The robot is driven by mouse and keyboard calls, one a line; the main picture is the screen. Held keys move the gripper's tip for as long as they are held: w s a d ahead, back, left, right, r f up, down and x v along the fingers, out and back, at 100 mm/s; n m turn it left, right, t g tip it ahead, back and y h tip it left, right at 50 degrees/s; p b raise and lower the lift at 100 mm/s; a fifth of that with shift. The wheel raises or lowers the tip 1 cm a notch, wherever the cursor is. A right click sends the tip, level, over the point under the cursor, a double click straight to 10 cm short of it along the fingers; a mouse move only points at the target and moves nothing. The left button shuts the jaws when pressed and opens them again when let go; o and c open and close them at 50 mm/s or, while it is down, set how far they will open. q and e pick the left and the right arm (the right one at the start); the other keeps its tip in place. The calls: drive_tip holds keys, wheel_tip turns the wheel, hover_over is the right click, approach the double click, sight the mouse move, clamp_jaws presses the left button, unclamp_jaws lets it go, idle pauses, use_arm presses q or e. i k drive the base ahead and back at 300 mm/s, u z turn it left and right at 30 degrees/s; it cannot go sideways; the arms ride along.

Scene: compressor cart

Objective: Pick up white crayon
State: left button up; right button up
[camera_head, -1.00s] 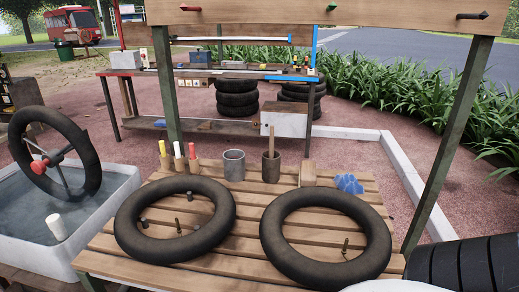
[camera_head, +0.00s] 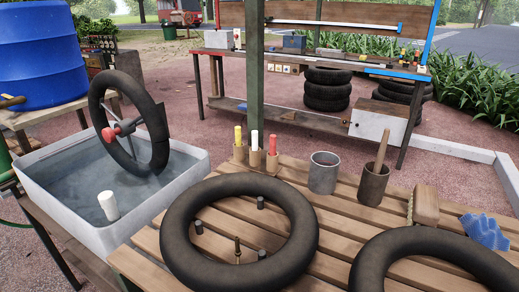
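The white crayon (camera_head: 254,140) stands upright in a small wooden holder (camera_head: 255,159) at the back left of the slatted wooden table (camera_head: 148,241). A yellow crayon (camera_head: 238,135) stands to its left and a red crayon (camera_head: 273,144) to its right, each in its own holder block. Only the crayons' upper parts show. A dark post rises just behind them. Neither of my grippers is in the head view.
Black tubes (camera_head: 178,236) and (camera_head: 374,268) lie in front of the crayons. A grey metal cup (camera_head: 323,173), a brown pot (camera_head: 372,186) with a stick, a brush (camera_head: 425,205) and a blue cloth (camera_head: 485,231) stand rightward. A water tub (camera_head: 60,228) is left.

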sight(255, 133)
drive_tip(key=k, duration=0.5)
drive_tip(key=z, duration=4)
drive_tip(key=k, duration=2.45)
drive_tip(key=u, duration=1.3)
